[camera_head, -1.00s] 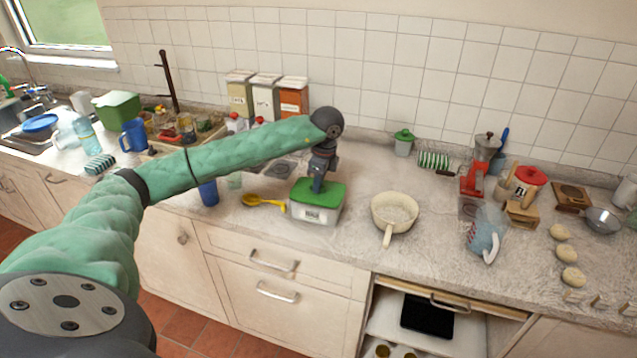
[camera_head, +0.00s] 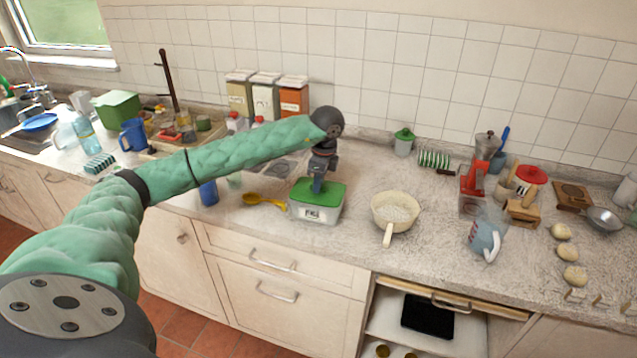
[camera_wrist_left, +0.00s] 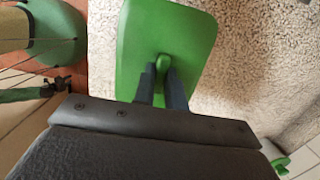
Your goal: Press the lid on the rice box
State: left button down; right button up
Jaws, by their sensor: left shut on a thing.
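The rice box (camera_head: 316,215) is a white container with a dark label, standing near the front edge of the counter. The green lid (camera_head: 331,195) lies over its top and looks about level; I cannot tell whether it is fully seated. My left gripper (camera_head: 317,190) points down from above with its fingers at the middle of the lid. In the left wrist view the fingers (camera_wrist_left: 163,76) are closed on the small green knob of the lid (camera_wrist_left: 137,35). The box below is hidden there by the lid.
A cream pan of rice (camera_head: 396,212) stands to the right of the box, its handle toward the front edge. A yellow spoon (camera_head: 262,201) lies close on the left. Three canisters (camera_head: 267,95) stand behind. A jug (camera_head: 485,238) is farther right.

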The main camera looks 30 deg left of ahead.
dwell(0.4)
pick_arm(q)
jog(key=c, duration=0.9)
grip_release()
jog(key=shift+r, duration=0.15)
jog(key=shift+r+p, duration=1.2)
jog(key=shift+r, duration=2.15)
grip_shut()
